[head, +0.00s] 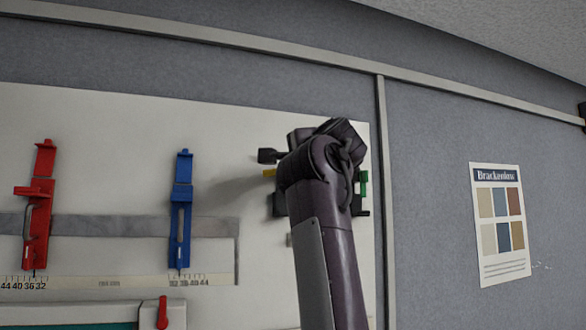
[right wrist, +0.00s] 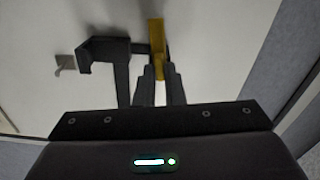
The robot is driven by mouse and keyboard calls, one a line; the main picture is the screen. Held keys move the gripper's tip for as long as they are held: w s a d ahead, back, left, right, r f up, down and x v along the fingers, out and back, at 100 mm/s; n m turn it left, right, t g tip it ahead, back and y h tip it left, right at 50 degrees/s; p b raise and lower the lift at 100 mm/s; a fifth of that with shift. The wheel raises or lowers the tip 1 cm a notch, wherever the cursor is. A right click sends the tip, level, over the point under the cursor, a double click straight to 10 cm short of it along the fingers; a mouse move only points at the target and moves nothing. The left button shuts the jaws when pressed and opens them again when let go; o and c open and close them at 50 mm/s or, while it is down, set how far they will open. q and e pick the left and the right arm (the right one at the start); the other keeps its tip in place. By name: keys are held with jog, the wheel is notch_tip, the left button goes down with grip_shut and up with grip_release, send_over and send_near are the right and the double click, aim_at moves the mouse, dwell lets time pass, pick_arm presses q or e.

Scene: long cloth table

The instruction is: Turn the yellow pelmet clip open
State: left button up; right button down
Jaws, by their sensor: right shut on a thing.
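The yellow pelmet clip (right wrist: 157,38) stands out from the pale board in the right wrist view. My right gripper (right wrist: 159,72) is shut on it, with one dark finger on each side of its near end. In the head view only a small yellow bit of the clip (head: 269,173) shows at the left edge of my right arm. That arm hides the rest of the clip and the fingertips there. My left gripper is in neither view.
A black bracket (right wrist: 105,48) stands close beside the clip. In the head view a green piece (head: 363,184) is right of my wrist. Blue (head: 181,215) and red (head: 38,205) slider fittings are on the board to the left. A poster (head: 502,225) hangs at right.

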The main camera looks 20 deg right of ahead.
jog(key=shift+r+m, duration=0.1)
jog(key=shift+m, duration=0.8)
jog(key=c, duration=1.8)
grip_release()
jog(key=shift+o, duration=1.4)
jog(key=shift+w+a, duration=0.1)
jog(key=shift+w, duration=0.1)
jog(key=s+b, duration=0.5)
jog(key=s, duration=0.3)
jog(key=shift+w, duration=0.15)
